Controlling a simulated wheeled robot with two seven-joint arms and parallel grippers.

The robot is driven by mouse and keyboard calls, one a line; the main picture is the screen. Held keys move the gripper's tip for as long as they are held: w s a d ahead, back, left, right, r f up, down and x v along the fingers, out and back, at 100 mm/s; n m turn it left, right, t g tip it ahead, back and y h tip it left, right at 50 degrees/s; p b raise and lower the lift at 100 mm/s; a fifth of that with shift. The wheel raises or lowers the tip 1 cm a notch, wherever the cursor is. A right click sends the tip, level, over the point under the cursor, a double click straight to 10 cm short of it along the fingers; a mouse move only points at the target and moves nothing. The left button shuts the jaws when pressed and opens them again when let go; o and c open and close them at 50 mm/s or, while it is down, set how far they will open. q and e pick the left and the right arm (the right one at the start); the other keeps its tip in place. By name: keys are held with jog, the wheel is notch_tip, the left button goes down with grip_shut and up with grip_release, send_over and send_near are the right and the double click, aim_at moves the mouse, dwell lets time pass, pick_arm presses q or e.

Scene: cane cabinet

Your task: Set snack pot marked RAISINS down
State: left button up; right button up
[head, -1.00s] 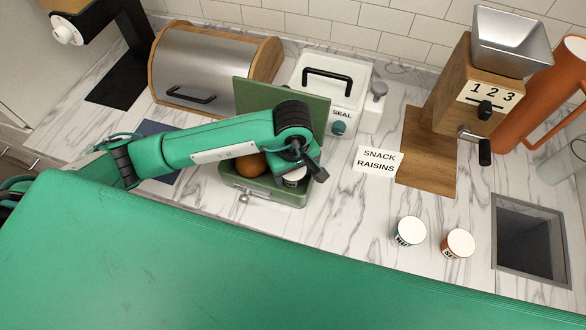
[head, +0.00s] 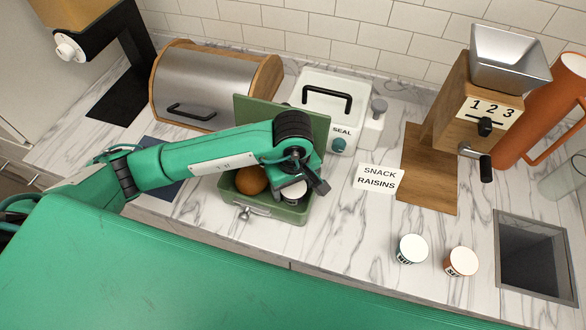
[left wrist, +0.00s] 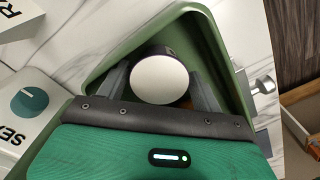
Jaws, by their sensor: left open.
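A small pot with a white lid (left wrist: 160,80) sits inside the green lunch box (head: 262,207), at its right end. It also shows in the head view (head: 294,197), partly covered by my arm, and its label cannot be read. My left gripper (left wrist: 161,88) is open, with one finger on each side of the pot, low in the box. I cannot tell whether the fingers touch it. The card reading SNACK RAISINS (head: 379,178) lies on the counter to the right of the box. My right gripper is not in view.
An orange-brown round item (head: 250,181) sits in the box's left part; the box lid (head: 315,123) stands open behind. Two other pots, one teal-labelled (head: 411,249) and one orange (head: 461,262), stand at the right near a square opening (head: 537,258). A wooden grinder (head: 478,105) stands behind.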

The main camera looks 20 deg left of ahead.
aim_at(293, 187)
pick_arm(q)
notch_tip(293, 187, up, 10)
jog(key=b, duration=0.2)
jog(key=shift+b, duration=0.4)
